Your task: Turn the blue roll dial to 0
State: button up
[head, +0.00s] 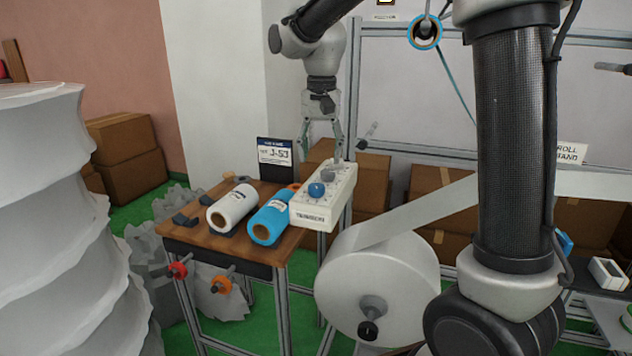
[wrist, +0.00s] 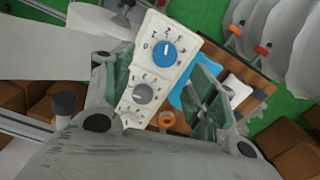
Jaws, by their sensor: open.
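The blue roll dial (head: 316,190) sits at the near end of a white tension box (head: 312,213) at the table's right edge. In the wrist view the blue dial (wrist: 164,53) has a white pointer mark and a ring of printed numbers, too small to read surely. A grey dial (wrist: 143,93) is on the same box, farther back. My gripper (head: 326,158) points down above the far part of the box, its fingers spread. In the wrist view its fingers (wrist: 160,95) are apart on either side of the box, holding nothing.
A white roll (head: 233,208) and a blue roll (head: 270,217) lie on the wooden table (head: 203,240), left of the box. A small sign (head: 275,153) stands behind them. A large white web roll (head: 375,280) is at the right.

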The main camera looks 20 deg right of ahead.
aim_at(316, 185)
jog(key=f, duration=0.8)
jog(key=shift+w+a+f, duration=0.15)
jog(key=shift+w+a, duration=0.2)
jog(key=shift+a, duration=0.05)
jog(key=c, duration=1.1)
jog(key=shift+o, duration=0.2)
